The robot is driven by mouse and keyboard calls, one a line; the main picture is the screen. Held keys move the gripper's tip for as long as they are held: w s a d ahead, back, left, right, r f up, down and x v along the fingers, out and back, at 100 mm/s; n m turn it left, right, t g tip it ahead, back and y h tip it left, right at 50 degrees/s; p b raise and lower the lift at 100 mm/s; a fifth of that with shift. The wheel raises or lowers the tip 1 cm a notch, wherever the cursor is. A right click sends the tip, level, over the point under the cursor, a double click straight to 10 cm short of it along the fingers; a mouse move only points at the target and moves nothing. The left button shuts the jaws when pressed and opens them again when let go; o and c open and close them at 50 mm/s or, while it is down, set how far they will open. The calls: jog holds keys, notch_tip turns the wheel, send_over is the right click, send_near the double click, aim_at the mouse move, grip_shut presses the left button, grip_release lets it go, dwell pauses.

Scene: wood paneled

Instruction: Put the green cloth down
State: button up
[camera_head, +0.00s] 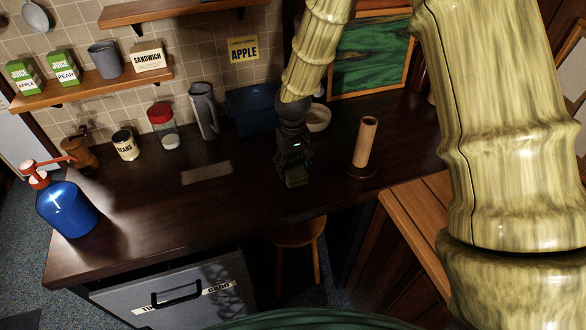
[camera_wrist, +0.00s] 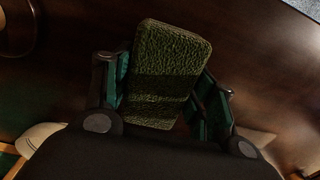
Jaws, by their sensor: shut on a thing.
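The green cloth (camera_wrist: 168,55) is a thick, ribbed, rounded rectangle in the wrist view, between my two fingers. My gripper (camera_wrist: 157,98) is shut on it, with a finger along each side. In the head view my gripper (camera_head: 292,168) points down over the middle of the dark counter (camera_head: 235,200). Only a small dark green part of the cloth (camera_head: 296,181) shows there, at the fingertips. I cannot tell whether the cloth touches the counter or hangs just above it.
A grey jug (camera_head: 204,112), red-lidded jar (camera_head: 163,127) and blue bottle (camera_head: 66,208) stand left. The counter front is clear.

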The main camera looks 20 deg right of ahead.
aim_at(293, 163)
jog(key=shift+f+p, duration=0.5)
jog(key=shift+f, duration=0.8)
jog(key=shift+f, duration=0.15)
jog(key=o, duration=1.2)
jog(key=shift+c, duration=0.2)
jog(key=shift+r+b, duration=1.7)
jog(key=shift+r, duration=4.5)
